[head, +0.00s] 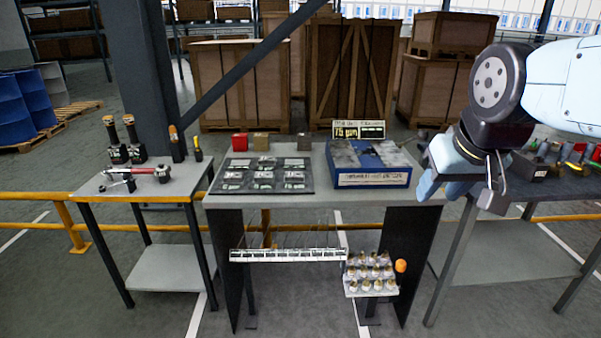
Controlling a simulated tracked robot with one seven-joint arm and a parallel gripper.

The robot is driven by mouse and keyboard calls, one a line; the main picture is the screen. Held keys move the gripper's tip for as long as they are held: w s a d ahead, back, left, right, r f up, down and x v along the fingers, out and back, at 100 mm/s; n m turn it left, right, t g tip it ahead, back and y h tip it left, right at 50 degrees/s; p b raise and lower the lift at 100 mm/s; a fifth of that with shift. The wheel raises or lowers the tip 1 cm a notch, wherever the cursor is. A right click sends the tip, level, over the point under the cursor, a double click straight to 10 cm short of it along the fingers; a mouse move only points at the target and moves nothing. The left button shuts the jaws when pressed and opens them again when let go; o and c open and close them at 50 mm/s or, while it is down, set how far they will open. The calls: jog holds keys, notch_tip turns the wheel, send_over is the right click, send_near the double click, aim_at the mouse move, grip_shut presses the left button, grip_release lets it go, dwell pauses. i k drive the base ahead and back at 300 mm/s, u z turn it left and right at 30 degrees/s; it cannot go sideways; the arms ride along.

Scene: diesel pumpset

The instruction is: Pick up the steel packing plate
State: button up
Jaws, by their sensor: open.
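A dark board (222,184) lies on the left half of the middle table, with several small flat grey pieces (264,175) in rows on it. The steel packing plate may be one of these, but they are too small in the head view to tell which. My gripper (462,188) hangs at the right, near the gap between the middle table and the right table. It points down and left, with its jaws apart and nothing visible between them. It is well to the right of the board, beyond the blue box.
A blue box (372,180) with a grey top sits on the middle table's (322,192) right half. Behind stand a red cube (240,142), a tan cube (261,142), a grey block (304,141) and a sign (358,130). Tools clutter both side tables.

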aim_at(289, 175)
jog(key=i, duration=0.85)
jog(key=u, duration=0.05)
